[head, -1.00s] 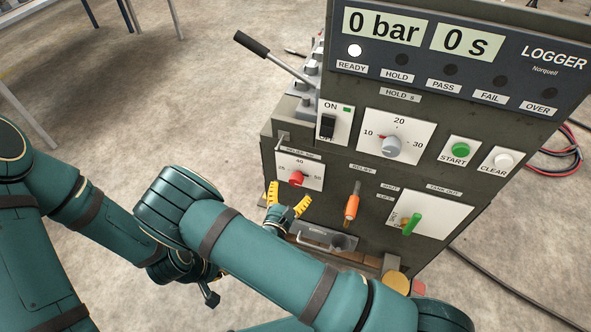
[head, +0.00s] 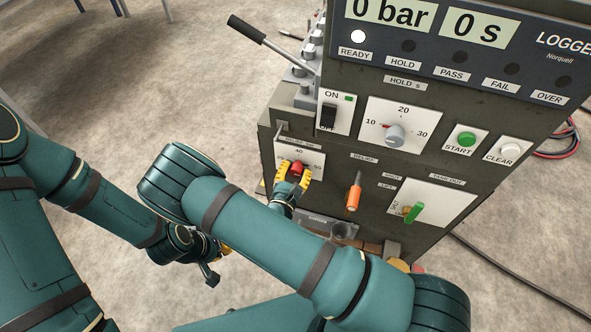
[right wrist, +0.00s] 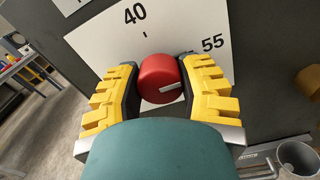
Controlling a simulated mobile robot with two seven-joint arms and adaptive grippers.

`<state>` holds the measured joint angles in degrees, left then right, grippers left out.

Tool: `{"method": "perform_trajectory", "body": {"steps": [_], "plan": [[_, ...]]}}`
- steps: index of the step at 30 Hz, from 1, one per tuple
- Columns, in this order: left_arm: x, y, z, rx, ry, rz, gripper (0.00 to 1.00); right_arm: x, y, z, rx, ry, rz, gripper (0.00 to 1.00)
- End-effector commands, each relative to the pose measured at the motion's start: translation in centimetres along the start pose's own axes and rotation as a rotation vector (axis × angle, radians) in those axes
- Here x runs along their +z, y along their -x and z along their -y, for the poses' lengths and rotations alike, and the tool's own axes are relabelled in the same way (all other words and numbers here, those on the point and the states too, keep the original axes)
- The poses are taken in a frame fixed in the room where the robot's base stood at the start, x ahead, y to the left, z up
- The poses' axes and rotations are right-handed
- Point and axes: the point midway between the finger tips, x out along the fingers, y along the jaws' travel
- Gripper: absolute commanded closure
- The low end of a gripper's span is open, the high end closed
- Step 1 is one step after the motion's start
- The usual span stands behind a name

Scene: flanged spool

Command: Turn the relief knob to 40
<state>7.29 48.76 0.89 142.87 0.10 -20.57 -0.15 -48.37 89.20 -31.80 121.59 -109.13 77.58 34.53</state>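The red relief knob (head: 297,168) sits on a white dial plate (head: 318,157) low on the left of the machine's front. My right gripper (head: 294,176) has its yellow fingers on both sides of it. In the right wrist view the knob (right wrist: 159,78) lies between the dark finger pads, with no clear gap. Its white stripe points right in that picture, not at the 40 mark (right wrist: 145,35), which is above it. The 55 is at the upper right. My left gripper (head: 218,262) is low, apart from the machine, mostly hidden behind my arm; its fingers are unclear.
The hold knob (head: 395,134), green start button (head: 466,139) and white clear button (head: 509,150) are up and right. An orange handle (head: 354,197) and green lever (head: 414,211) stand right of the relief knob. A black-gripped lever (head: 247,29) sticks out left.

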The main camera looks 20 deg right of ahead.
Motion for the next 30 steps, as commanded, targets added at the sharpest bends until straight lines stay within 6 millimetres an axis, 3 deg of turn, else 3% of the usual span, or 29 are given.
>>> {"method": "perform_trajectory", "body": {"steps": [14,30], "plan": [[0.1,1.1,-0.4,0.0,0.001,0.004,1.0,0.3,-0.1,-0.1,0.0,0.139,0.003,0.97],[0.3,3.7,-1.4,0.001,0.003,0.018,1.0,0.3,-0.1,-0.2,0.001,0.631,0.006,0.97]]}}
